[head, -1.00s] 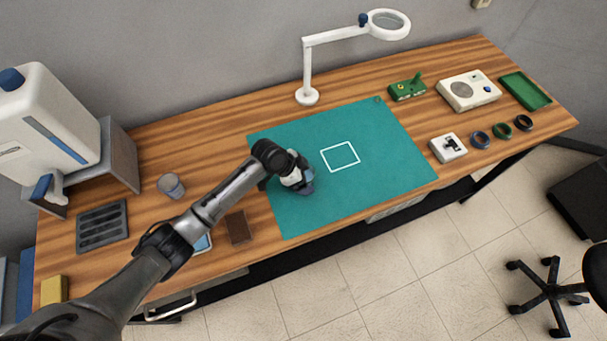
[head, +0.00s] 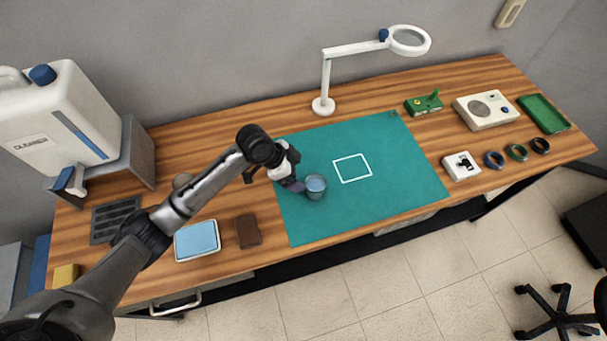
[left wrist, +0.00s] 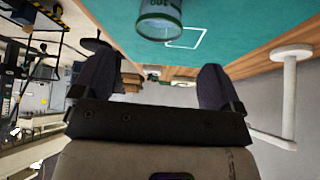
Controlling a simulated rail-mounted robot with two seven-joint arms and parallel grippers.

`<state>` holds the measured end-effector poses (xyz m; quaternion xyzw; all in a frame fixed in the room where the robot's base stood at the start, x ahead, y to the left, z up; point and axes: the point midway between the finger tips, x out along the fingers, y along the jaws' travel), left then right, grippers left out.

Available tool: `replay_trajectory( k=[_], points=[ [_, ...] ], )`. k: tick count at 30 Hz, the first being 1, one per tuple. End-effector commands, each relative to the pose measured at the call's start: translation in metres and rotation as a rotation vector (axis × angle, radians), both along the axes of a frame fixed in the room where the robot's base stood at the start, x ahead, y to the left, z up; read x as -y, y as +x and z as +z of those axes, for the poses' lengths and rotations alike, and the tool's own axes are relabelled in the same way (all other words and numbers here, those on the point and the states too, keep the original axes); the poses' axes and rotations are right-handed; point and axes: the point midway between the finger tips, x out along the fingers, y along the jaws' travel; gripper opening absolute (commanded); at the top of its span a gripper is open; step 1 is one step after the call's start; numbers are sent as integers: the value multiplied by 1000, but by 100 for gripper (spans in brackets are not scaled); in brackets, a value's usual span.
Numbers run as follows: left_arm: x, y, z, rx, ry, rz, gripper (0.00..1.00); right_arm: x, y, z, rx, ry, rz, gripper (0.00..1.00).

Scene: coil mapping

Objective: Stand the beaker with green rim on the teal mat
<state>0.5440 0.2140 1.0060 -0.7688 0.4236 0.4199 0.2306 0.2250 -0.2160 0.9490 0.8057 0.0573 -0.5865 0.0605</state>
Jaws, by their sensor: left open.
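The beaker with green rim (head: 316,187) stands upright on the left part of the teal mat (head: 395,185), left of the white square outline. In the left wrist view the beaker (left wrist: 160,20) shows its green rim and some markings. My left gripper (head: 293,185) is just left of the beaker, open and empty. In the left wrist view its two fingers (left wrist: 155,80) are spread, with the beaker beyond the tips and not between them. My right gripper is not in view.
Another round vessel (head: 182,180) is partly hidden behind my left arm. A blue-topped tray (head: 198,240) and a brown block (head: 248,231) lie near the front edge. A magnifier lamp (head: 323,105) stands behind the mat. The mat's middle and right are clear.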

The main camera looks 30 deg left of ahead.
Motion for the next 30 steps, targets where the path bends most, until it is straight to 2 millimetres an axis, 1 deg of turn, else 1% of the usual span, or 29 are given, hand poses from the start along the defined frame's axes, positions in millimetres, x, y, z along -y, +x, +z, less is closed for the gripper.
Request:
replay_trajectory(
  k=[4, 11, 14, 16, 17, 20, 21, 23, 24, 26, 27, 29, 30],
  points=[
    [-4, -3, 9, 1, 2, 0, 91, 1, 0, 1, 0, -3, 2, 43],
    [-6, -4, 11, 0, 1, -1, 91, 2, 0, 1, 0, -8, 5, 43],
    [-2, -10, 6, -7, 2, 2, 91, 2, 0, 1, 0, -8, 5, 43],
    [5, -22, -4, -17, 5, 13, 91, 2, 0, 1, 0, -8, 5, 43],
    [9, -30, -10, -23, 6, 19, 91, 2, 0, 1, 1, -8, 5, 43],
    [24, -66, -32, -49, 15, 67, 91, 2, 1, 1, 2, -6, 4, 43],
    [31, -85, -42, -62, 19, 97, 91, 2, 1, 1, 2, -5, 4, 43],
    [37, -113, -53, -78, 27, 152, 91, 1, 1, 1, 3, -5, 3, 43],
    [40, -132, -58, -89, 32, 197, 91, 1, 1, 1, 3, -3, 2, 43],
    [41, -159, -64, -104, 42, 270, 91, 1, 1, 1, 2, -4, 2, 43],
    [41, -177, -67, -116, 49, 321, 91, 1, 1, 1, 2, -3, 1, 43],
    [38, -202, -69, -133, 61, 401, 91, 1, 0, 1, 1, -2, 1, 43],
    [35, -217, -70, -143, 71, 453, 91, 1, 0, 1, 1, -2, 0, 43]
  ],
)
